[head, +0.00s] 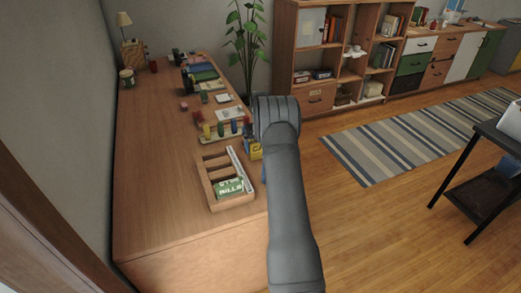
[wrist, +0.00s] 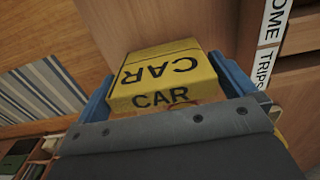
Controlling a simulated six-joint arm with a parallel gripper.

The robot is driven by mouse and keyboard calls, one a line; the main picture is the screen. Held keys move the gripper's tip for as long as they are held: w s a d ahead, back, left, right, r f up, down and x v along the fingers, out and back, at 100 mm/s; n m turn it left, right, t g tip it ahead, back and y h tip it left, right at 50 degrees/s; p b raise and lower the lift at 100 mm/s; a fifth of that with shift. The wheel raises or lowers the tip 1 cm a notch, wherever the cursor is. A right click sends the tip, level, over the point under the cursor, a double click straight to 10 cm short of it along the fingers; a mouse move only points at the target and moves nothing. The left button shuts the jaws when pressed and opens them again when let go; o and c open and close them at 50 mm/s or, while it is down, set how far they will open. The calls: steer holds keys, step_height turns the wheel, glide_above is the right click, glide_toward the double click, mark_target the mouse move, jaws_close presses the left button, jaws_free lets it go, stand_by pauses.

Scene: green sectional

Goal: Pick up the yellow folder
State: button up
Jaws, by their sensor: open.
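The yellow folder (wrist: 170,68), marked CAR on two faces, fills the middle of the wrist view. The blue fingers of my gripper (wrist: 165,85) stand on its left and right sides; the jaws are open, and I cannot tell whether either finger touches it. In the head view, a small yellow patch of the folder (head: 256,151) shows beside my arm at the desk's right edge, right of the wooden divided tray (head: 219,207). My arm hides most of it there.
The tray holds a green BILLS folder (head: 229,187) and a thin white folder (head: 241,168), whose HOME TRIPS label (wrist: 268,45) shows in the wrist view. Behind it on the desk (head: 160,170) stand several small coloured items. The left desk surface is clear. Shelves (head: 335,60) line the back wall.

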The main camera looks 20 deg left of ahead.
step_height(320, 180, down, 2)
steer(key=shift+f, duration=0.1)
steer(key=c, duration=0.7)
step_height(320, 180, up, 4)
steer(key=shift+r, duration=0.15)
steer(key=d+r, duration=0.6)
steer(key=d, duration=0.5)
steer(key=s+a+f, duration=0.3)
steer(key=s+a, duration=1.4)
steer(key=s, duration=0.4)
steer(key=shift+f, duration=0.2)
